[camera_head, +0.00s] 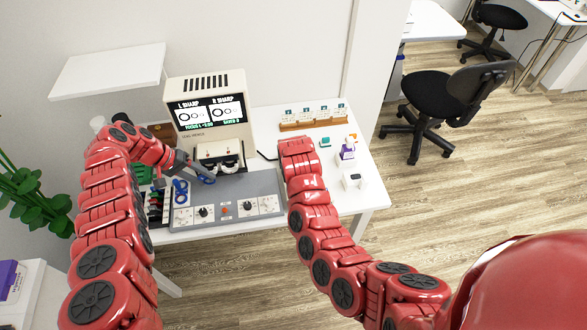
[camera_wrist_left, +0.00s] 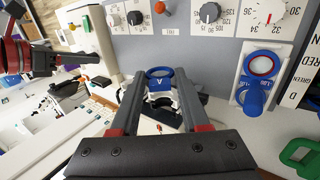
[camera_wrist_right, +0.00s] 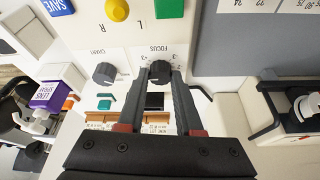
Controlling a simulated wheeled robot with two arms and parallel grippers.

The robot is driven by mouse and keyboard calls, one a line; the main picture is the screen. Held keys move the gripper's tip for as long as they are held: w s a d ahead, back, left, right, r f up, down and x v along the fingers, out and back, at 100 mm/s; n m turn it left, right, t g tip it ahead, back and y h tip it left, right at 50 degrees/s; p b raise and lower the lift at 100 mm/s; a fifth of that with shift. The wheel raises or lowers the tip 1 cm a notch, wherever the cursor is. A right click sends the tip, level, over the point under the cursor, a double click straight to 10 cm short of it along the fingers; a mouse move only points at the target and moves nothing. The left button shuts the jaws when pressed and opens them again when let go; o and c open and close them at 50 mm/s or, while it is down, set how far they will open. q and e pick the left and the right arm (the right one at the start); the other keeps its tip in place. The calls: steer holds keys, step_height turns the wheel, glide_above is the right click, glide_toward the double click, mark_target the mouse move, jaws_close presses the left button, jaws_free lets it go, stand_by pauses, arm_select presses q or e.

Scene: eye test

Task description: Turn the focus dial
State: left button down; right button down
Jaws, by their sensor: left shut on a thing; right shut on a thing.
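The black focus dial (camera_wrist_right: 159,70), under the label FOCUS, is on the beige panel in the right wrist view. My right gripper (camera_wrist_right: 160,82) is shut on it, one finger on each side. In the head view my right arm hides this gripper and the dial. The screen (camera_head: 208,112) of the beige machine (camera_head: 190,89) shows two ring pictures headed L SHARP and R SHARP; its bottom line is too small to read surely. My left gripper (camera_head: 203,175) is shut on a blue-rimmed lens (camera_wrist_left: 159,72) marked A, above the grey console (camera_head: 262,184).
A chart dial (camera_wrist_right: 104,74) sits beside the focus dial. A second blue lens (camera_wrist_left: 258,80) sits in a white holder on the console. A purple-labelled bottle (camera_head: 347,153) and a white box (camera_head: 353,181) stand on the table's right. Console knobs lie close to my left gripper.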

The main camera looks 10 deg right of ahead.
steer(key=shift+w+r, duration=0.1)
steer(key=c, duration=0.6)
jaws_free()
steer(key=v, duration=1.2)
steer(key=v, duration=1.2)
steer(key=shift+a, duration=0.15)
stand_by(0.5)
